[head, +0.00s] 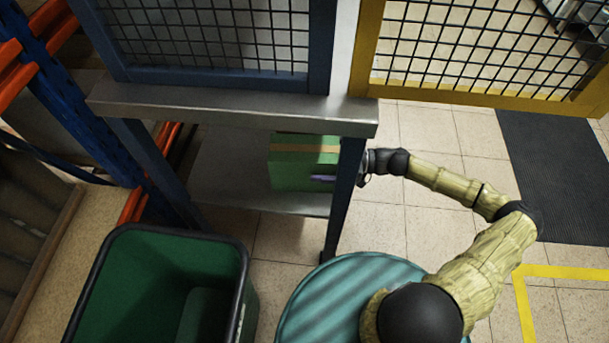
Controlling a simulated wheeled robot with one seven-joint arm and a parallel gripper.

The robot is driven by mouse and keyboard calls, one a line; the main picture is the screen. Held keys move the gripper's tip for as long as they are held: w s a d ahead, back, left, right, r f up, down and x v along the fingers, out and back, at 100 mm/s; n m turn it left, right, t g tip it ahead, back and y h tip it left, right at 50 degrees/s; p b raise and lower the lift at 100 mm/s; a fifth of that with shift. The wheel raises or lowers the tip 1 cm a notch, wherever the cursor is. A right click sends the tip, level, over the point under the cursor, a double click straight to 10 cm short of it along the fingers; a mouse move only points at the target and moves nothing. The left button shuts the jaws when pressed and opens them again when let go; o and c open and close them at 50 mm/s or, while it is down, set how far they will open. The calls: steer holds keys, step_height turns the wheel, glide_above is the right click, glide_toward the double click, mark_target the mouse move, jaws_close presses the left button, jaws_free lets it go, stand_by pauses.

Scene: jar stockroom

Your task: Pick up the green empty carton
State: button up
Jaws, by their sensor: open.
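The green carton (292,172), with a tan tape strip across its top, sits on the lower shelf (228,176) of a metal table. The table's top hides part of its back, and the front right leg (346,185) covers its right end. My gripper (323,178) reaches in from the right, mostly hidden behind that leg. A purple piece that looks like a fingertip shows left of the leg, in front of the carton's near side. The jaws are open; whether they touch the carton cannot be told.
The steel tabletop (240,107) lies above the carton, with mesh panels behind it. A green bin (236,270) stands at lower left, beside blue and orange racking (85,120). A yellow mesh panel (480,95) stands at upper right. Tiled floor at right is clear, with a dark mat (555,170).

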stand_by(0.4)
steer(key=c, duration=1.2)
steer(key=shift+r, duration=0.1)
step_height(320, 180, up, 18)
steer(key=p, duration=0.6)
